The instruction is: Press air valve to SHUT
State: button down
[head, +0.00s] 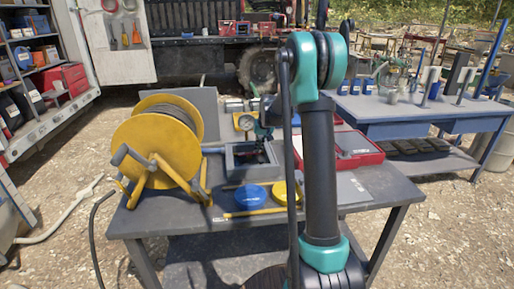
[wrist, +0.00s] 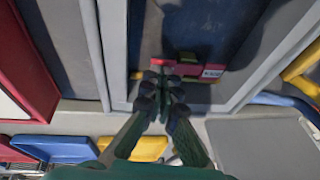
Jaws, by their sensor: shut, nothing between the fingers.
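The air valve (wrist: 187,68) shows in the wrist view as a small red and pink part with a green patch, low inside a grey open box (wrist: 117,50). A small label on its right side is too small to read. My gripper (wrist: 163,76) is shut and empty, with its fingertips at the left part of the valve. I cannot tell whether they touch it. In the head view the grey box (head: 252,175) stands on the table. My gripper (head: 264,130) shows small above it, partly hidden by my arm. The valve's position is not clear.
A yellow hose reel (head: 150,140) stands left on the table (head: 150,222). A pressure gauge (head: 246,122) is at the box's back. A blue bench (head: 420,113) stands behind right.

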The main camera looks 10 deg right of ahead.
jog(key=shift+d+f, duration=0.2)
jog(key=shift+f, duration=0.05)
jog(key=shift+r, duration=0.1)
jog(key=shift+r, duration=0.7)
jog(key=shift+r, duration=0.1)
jog(key=shift+d+r, duration=0.1)
jog(key=shift+r, duration=0.2)
jog(key=d+v, duration=0.2)
jog(key=v, duration=1)
jog(key=shift+w+d+r, duration=0.25)
jog(key=shift+w+d, duration=0.05)
jog(key=shift+d, duration=0.15)
